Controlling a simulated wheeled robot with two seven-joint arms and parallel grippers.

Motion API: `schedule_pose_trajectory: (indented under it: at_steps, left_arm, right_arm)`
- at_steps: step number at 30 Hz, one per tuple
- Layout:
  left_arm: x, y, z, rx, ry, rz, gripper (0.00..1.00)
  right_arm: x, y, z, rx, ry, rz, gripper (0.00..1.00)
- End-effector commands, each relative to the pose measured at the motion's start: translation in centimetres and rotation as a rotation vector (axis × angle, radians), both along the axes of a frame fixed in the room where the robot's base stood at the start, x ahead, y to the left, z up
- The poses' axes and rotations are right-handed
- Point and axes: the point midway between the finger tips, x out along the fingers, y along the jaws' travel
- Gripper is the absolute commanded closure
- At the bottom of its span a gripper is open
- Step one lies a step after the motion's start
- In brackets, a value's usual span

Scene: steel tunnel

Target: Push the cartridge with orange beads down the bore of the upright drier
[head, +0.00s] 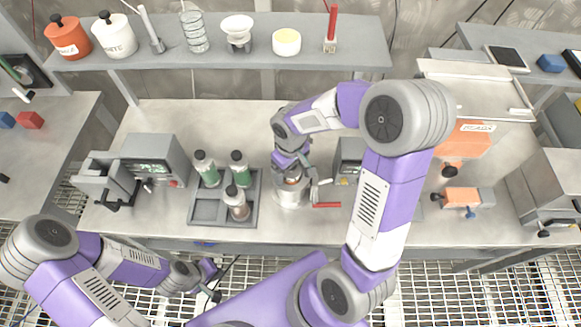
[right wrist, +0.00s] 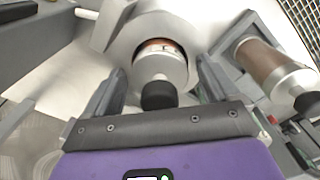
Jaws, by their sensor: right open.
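The upright drier (head: 291,196) is a pale metal cylinder on the bench. In the right wrist view its round rim (right wrist: 125,35) surrounds the cartridge with orange beads (right wrist: 155,45). That cartridge stands partly in the bore, with its grey end and black knob sticking out; a reddish-orange band shows at the rim. My right gripper (head: 299,180) is over the drier. Its fingers (right wrist: 158,92) are open, one on each side of the cartridge's black knob, apart from it. My left gripper (head: 208,280) hangs low in front of the bench, away from everything; its jaws are too small to read.
A grey tray (head: 207,217) left of the drier holds two green-bead cartridges (head: 206,169) and a brownish one (head: 237,205). A grey instrument (head: 152,158) stands further left. A red-handled tool (head: 327,205) lies right of the drier. A shelf (head: 215,50) with jars runs behind.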

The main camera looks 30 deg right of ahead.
Motion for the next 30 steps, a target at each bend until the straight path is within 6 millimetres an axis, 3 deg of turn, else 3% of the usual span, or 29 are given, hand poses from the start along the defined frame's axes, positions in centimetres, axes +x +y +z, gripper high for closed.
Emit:
schedule_pose_trajectory:
  at_steps: [7,15,21,30]
  left_arm:
    - [0.0,0.0,0.7,0.0,0.0,0.0,1.0]
    - [0.0,0.0,2.0,0.0,0.0,0.0,1.0]
    - [0.0,0.0,2.6,0.0,0.0,0.0,1.0]
    - [0.0,0.0,2.8,0.0,0.0,0.0,1.0]
  right_arm:
    - [0.1,0.0,1.7,-0.001,-0.003,0.0,0.12]
    - [0.1,0.0,7.7,0.0,-0.006,-0.001,0.12]
    - [0.1,0.0,11.0,0.0,-0.004,0.001,0.12]
    - [0.0,0.0,12.4,0.0,0.0,0.0,0.12]
